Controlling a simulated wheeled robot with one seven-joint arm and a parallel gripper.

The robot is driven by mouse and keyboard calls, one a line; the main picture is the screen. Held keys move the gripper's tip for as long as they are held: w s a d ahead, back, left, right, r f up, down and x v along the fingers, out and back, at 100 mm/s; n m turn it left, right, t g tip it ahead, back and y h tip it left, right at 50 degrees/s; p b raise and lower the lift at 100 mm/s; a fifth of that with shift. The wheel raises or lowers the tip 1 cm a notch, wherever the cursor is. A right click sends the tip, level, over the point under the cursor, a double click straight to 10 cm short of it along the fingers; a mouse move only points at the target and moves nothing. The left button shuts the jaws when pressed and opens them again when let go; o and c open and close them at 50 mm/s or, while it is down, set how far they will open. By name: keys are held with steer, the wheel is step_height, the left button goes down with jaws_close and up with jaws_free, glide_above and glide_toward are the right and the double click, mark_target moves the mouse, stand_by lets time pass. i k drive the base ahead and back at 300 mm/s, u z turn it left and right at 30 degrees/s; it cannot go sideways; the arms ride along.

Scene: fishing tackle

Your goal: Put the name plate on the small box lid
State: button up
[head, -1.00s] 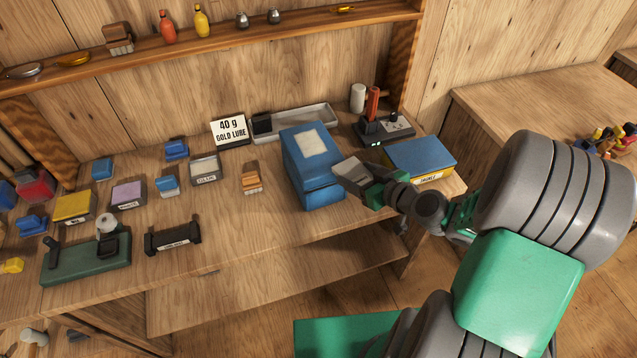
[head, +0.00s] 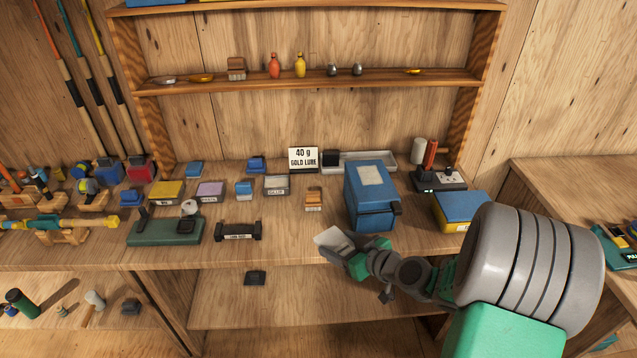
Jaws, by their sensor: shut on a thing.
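My gripper (head: 345,249) is shut on a pale, flat piece (head: 332,237), which I take to be the name plate. Its lettering cannot be read. It is held tilted near the bench's front edge, in front of the large blue box. The large blue box (head: 371,212) has a whitish panel (head: 370,175) on its top and a dark latch. To its right stands a yellow box with a blue lid (head: 462,203) and a small label. Which lid is the small box lid, I cannot tell for sure. My gripper's fingers are partly hidden.
Several small labelled boxes stand left, including a yellow one (head: 167,192) and a purple one (head: 210,191). An orange-brown block (head: 313,200) sits left of the blue box. The bench front (head: 285,243) is clear.

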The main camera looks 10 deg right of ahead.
mark_target(369, 174)
steer(key=u, duration=0.35)
steer(key=i, duration=1)
